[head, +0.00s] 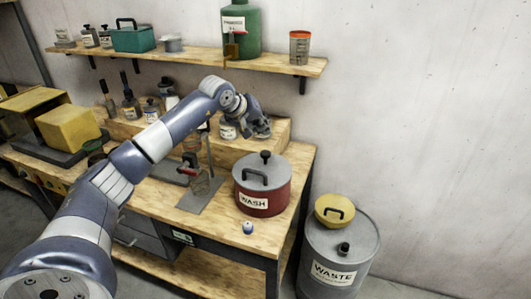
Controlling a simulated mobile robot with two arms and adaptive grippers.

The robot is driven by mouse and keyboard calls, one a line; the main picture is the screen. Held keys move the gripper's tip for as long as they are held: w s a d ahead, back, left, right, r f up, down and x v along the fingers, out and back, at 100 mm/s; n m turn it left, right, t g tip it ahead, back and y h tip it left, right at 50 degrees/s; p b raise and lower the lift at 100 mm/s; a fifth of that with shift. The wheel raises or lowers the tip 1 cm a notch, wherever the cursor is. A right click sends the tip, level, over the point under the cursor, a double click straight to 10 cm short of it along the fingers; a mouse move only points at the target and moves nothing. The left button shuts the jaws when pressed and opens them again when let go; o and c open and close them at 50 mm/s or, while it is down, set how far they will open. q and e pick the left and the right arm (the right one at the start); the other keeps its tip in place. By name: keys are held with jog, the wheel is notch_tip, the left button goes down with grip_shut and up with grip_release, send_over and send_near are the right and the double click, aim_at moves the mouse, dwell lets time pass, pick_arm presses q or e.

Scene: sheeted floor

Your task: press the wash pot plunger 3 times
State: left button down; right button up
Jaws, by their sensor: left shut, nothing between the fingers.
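The wash pot (264,196) is a dark red can with a grey lid and a white WASH label. It stands upright near the right end of the workbench. Its plunger (265,156) is a short stem with a black knob, standing up from the lid behind a black handle. My left gripper (262,132) is shut and empty. In the head view it appears just above the plunger knob, apart from it; the depth gap is hard to judge. My right gripper is not in view.
A small blue-and-white item (248,227) lies in front of the pot. A clamp stand (200,180) is left of it. A grey WASTE drum (338,250) with a yellow lid stands right of the bench. A shelf (270,64) with a green jug hangs above.

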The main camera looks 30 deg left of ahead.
aim_at(267, 153)
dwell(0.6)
pick_arm(q)
jog(key=r+n, duration=0.1)
jog(key=n, duration=0.4)
jog(key=d+r+n+p, duration=0.1)
jog(key=n, duration=0.5)
jog(key=r+n+h+p, duration=0.1)
jog(key=r+n, duration=0.1)
jog(key=n, duration=0.3)
jog(key=shift+s+d+n, duration=0.15)
jog(key=shift+d+n, duration=0.25)
jog(key=shift+f, duration=0.1)
notch_tip(267, 153, down, 9)
jog(key=b, duration=0.5)
jog(key=shift+b, duration=0.3)
dwell(0.6)
jog(key=shift+f+b, duration=0.25)
jog(key=shift+b, duration=0.1)
